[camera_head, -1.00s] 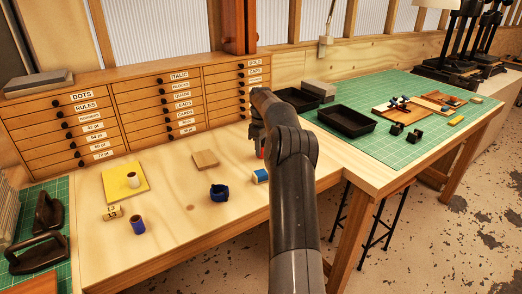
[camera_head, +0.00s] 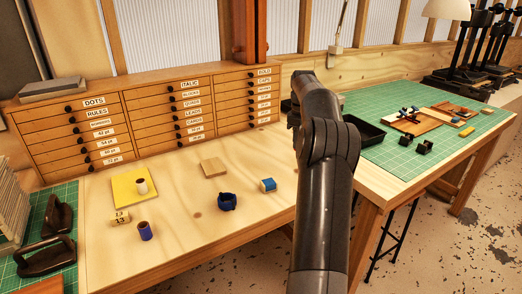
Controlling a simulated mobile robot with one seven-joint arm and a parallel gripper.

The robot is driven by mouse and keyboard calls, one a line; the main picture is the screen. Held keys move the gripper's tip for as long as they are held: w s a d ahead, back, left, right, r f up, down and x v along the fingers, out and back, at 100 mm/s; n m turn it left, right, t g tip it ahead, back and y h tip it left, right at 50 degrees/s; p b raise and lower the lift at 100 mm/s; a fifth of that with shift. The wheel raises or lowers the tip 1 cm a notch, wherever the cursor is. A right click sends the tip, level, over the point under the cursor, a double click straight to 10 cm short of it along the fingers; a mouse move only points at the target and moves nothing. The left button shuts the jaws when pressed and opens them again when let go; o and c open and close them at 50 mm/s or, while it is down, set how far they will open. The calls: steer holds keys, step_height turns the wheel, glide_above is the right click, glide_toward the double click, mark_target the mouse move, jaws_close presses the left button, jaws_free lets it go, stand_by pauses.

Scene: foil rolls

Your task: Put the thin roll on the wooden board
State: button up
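The small square wooden board (camera_head: 213,167) lies flat and bare on the pale bench top. I cannot tell which is the thin roll, or whether another is hidden behind my arm. My gripper (camera_head: 294,118) is up at the right, above the bench's far right part. My own arm mostly covers it, so its fingers and anything in them do not show.
A block marked 13 (camera_head: 120,218) stands by the blue roll. A drawer cabinet (camera_head: 150,120) closes off the back. Bench space around the board is clear.

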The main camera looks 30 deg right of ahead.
steer(key=w+a+r, duration=0.1)
steer(key=w+a, duration=0.4)
steer(key=a, duration=0.5)
steer(key=w+a+r, duration=0.1)
steer(key=w+a, duration=0.3)
steer(key=a, duration=0.6)
glide_above(208, 172)
steer(key=shift+m, duration=0.3)
steer(key=f, duration=0.6)
steer(key=shift+s+d+f, duration=0.15)
steer(key=shift+d+f, duration=0.2)
steer(key=shift+d, duration=0.05)
steer(key=shift+w+a+f, duration=0.25)
steer(key=shift+a+f, duration=0.1)
steer(key=shift+f, duration=1.9)
steer(key=shift+f, duration=0.15)
steer(key=o, duration=0.9)
steer(key=shift+o, duration=0.2)
